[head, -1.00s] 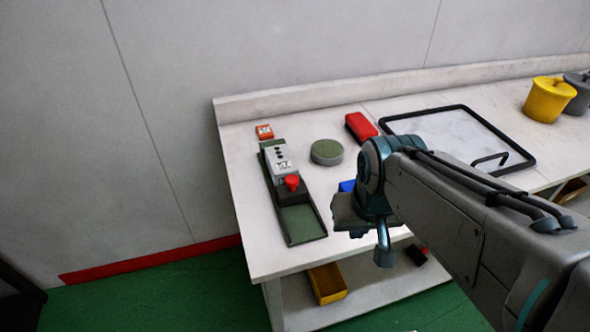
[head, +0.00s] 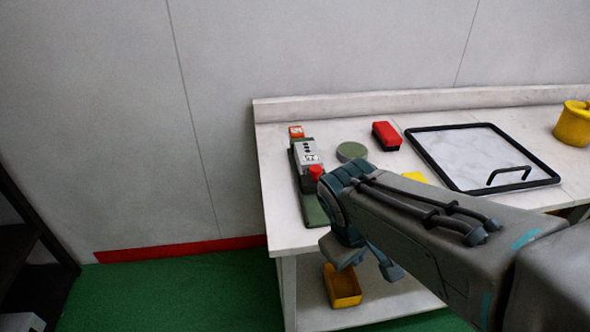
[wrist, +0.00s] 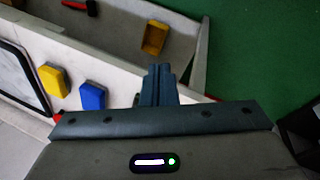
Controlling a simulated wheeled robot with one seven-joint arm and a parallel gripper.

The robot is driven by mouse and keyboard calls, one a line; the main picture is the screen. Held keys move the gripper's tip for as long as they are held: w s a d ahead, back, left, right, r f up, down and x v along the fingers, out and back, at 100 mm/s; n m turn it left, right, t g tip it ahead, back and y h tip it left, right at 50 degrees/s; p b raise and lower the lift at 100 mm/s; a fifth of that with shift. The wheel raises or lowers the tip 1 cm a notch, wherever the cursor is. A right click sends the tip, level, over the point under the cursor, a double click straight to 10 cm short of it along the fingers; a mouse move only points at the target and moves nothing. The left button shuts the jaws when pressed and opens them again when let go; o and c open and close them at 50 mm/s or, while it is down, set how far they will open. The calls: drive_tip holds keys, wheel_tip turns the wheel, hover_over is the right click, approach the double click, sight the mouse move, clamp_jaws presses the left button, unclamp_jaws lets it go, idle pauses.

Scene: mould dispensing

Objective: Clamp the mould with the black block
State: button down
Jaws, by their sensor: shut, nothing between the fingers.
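The grey mould (head: 305,152) with a white label lies in a narrow green-based tray (head: 315,212) on the left of the table. The black block (head: 307,184) with a red knob (head: 316,172) sits in the tray at the mould's near end; my arm partly covers it. I cannot tell whether the block presses on the mould. Mould and black block are not visible in the wrist view.
An orange labelled box (head: 296,131), a round green-topped disc (head: 351,152), a red block (head: 386,136) and a black-framed panel (head: 480,157) are on the table. Yellow (wrist: 53,80) and blue (wrist: 92,96) blocks lie nearby. A yellow bin (head: 342,287) is on the lower shelf.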

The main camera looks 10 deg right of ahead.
sight(314, 173)
drive_tip(key=w+d+f+n+t+h+b, duration=0.2)
drive_tip(key=w+f+n+h+b, duration=0.25)
drive_tip(key=n, duration=0.35)
drive_tip(key=w+a+n+t+b, duration=0.2)
drive_tip(key=w+a+n+t, duration=0.1)
drive_tip(key=n, duration=0.3)
drive_tip(key=w+a+r+n+t+b, duration=0.1)
drive_tip(key=w+a+n+t+b, duration=0.2)
drive_tip(key=a+n, duration=0.1)
drive_tip(key=w+a+n+t+b, duration=0.3)
drive_tip(key=w+n+t, duration=0.1)
drive_tip(key=n, duration=0.3)
drive_tip(key=shift+a+r+n+h, duration=0.2)
drive_tip(key=shift+n+h, duration=0.05)
drive_tip(key=shift+n, duration=0.05)
drive_tip(key=shift+t, duration=0.3)
drive_tip(key=b+x, duration=0.2)
drive_tip(key=x, duration=1.2)
drive_tip(key=shift+a+r, duration=0.1)
drive_tip(key=shift+r, duration=0.05)
